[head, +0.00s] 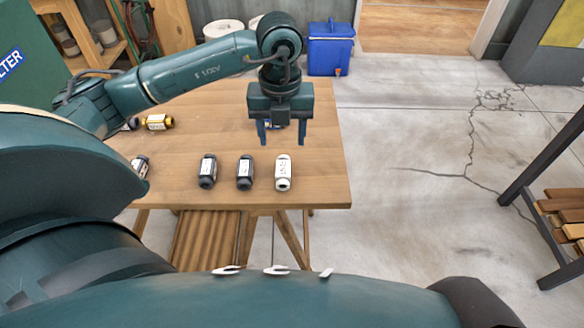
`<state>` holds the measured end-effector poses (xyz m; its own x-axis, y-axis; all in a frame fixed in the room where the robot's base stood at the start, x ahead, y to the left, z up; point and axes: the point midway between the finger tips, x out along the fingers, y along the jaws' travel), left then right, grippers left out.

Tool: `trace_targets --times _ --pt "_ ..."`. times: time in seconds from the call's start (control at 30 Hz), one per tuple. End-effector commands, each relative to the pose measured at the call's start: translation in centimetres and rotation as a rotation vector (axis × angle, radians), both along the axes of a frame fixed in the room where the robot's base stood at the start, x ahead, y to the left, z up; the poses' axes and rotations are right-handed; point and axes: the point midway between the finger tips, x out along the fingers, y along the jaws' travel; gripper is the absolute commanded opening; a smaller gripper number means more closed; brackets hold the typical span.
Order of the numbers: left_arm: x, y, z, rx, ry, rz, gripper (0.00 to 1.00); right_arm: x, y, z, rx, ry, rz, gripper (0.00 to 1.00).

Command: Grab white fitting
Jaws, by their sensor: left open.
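The white fitting (283,173) stands near the right end of a row on the wooden table (322,186), close to the front edge. It is a short cylinder with a dark-printed label. My left gripper (282,140) points down over the table, behind the white fitting and apart from it. Its two blue fingers are spread, with nothing seen held. Part of a dark item with a white label (270,124) shows behind the fingers, mostly hidden. My right gripper is not in view.
Dark fittings (245,173) and (207,171) sit left of the white one. Another dark fitting (141,167) and a yellow one (157,122) lie further left, partly near my arm. A blue cooler (331,50) stands on the floor behind. The table's right end is clear.

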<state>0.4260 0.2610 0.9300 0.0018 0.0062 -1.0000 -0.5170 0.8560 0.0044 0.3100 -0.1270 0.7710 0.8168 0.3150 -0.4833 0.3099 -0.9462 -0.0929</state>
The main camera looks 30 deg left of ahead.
Motion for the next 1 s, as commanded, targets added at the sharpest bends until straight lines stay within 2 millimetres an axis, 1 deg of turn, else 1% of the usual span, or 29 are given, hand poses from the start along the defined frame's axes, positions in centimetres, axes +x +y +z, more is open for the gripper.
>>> trace_targets --times 0.03,0.1,0.2,0.3,0.47,0.53,0.7,0.8,0.9,1.0 --pt "-0.2 0.0 -1.2 0.001 0.008 -0.001 0.56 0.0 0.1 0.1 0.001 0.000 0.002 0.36" --pt "-0.2 0.0 -2.6 -0.002 0.008 -0.001 0.56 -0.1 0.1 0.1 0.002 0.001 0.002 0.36" --pt "-0.2 -0.1 -4.4 -0.003 0.007 -0.003 0.56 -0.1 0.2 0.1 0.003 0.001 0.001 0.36" --pt "-0.1 -0.1 -5.7 -0.004 0.005 -0.004 0.56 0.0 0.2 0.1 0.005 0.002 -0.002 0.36" --pt "-0.1 -0.1 -6.7 -0.005 0.003 -0.005 0.56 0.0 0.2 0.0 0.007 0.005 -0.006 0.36" --pt "-0.1 -0.1 -7.4 -0.004 0.005 -0.004 0.56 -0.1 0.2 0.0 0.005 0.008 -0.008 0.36" --pt "-0.1 0.0 -10.0 -0.004 0.007 -0.005 0.56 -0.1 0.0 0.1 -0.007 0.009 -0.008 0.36" --pt "0.0 0.0 -11.2 -0.005 0.005 -0.005 0.56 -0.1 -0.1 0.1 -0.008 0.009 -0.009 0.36" --pt "0.0 0.0 -11.7 -0.006 0.002 -0.005 0.56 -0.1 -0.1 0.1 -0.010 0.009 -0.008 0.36" --pt "0.0 0.0 -11.7 -0.006 0.002 -0.006 0.56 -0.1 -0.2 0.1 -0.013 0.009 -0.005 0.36"
